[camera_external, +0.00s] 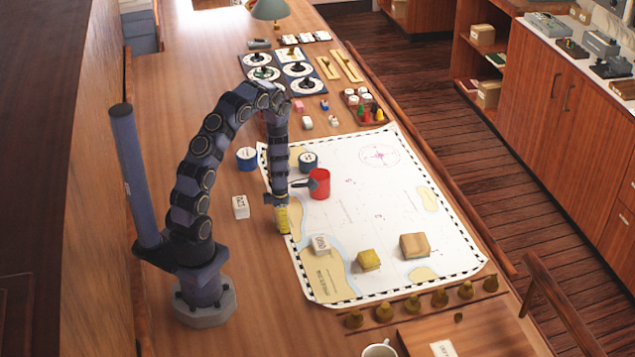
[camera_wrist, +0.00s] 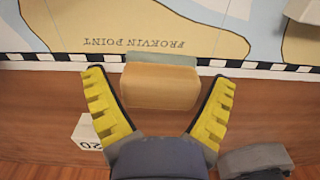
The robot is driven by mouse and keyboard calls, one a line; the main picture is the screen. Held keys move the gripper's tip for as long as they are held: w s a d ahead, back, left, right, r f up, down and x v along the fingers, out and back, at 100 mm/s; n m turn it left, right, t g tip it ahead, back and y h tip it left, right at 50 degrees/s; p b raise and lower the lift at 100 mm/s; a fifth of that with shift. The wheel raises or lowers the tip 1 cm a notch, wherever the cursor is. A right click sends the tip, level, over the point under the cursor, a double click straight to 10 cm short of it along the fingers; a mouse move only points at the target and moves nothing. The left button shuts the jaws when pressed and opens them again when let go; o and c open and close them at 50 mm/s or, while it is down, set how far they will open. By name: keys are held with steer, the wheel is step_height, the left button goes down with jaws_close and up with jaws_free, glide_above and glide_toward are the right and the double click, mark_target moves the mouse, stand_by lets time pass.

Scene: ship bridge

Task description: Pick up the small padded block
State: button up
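A small tan block (camera_wrist: 160,86) with rounded edges lies between my fingers in the wrist view, at the black-and-white border of the chart. It looks like the padded block. A grey-green strip shows along its far side. My gripper (camera_wrist: 160,105) is open, with one yellow ridged finger on each side of the block. The fingers spread wider towards their tips, and I see no firm grip. In the external view my gripper (camera_external: 282,220) points down at the chart's left edge, and its yellow fingers mostly hide the block.
A white labelled block (camera_external: 240,207) stands left of my gripper, another (camera_external: 320,244) on the chart (camera_external: 375,205). A red mug (camera_external: 319,184) stands close on the right, blue round tins (camera_external: 247,159) behind. A yellow block (camera_external: 369,260) and a brown block (camera_external: 414,245) sit farther right.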

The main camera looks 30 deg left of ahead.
steer(key=c, duration=0.6)
steer(key=shift+r, duration=0.15)
